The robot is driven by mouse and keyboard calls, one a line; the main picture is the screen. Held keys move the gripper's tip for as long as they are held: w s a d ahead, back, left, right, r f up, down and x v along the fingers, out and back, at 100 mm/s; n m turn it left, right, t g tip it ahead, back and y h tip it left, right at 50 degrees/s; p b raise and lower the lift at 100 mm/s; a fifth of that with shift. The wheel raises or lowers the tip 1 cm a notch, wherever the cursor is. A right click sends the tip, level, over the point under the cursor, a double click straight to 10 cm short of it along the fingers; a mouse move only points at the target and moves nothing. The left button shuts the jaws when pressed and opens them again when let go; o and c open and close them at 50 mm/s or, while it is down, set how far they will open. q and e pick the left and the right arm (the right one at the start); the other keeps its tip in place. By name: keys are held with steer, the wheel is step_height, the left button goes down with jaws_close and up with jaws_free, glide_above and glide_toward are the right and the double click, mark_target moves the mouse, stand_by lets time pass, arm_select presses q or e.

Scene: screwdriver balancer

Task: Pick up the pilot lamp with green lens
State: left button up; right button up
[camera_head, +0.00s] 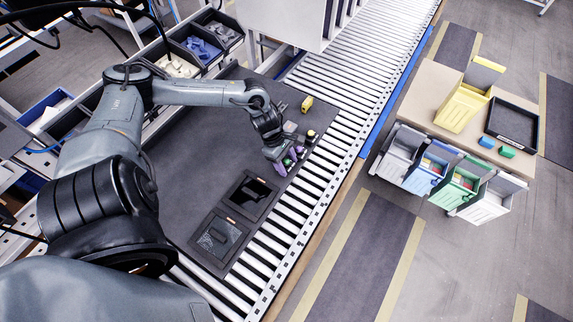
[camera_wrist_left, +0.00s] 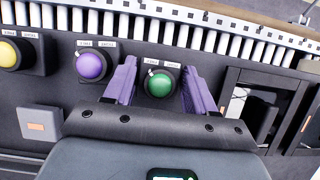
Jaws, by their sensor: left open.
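The pilot lamp with green lens (camera_wrist_left: 159,84) is in the left wrist view, a round green dome in a dark housing with small white labels behind it. My left gripper (camera_wrist_left: 157,82) is open, with its purple fingers on either side of the green lens. I cannot tell whether the fingers touch the housing. In the head view my left gripper (camera_head: 284,163) is over the right edge of the dark mat, and the green lamp is too small and covered to make out clearly. My right gripper does not show.
A lamp with a purple lens (camera_wrist_left: 91,66) stands just left of the gripper's left finger, and a yellow one (camera_wrist_left: 10,54) farther left. Black trays (camera_head: 248,195) lie on the mat nearer me. A roller conveyor (camera_head: 335,105) runs along the mat's right side.

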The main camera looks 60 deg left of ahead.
arm_select(q)
steer(key=c, duration=0.8)
steer(key=shift+r, duration=0.1)
steer(key=shift+c, duration=0.2)
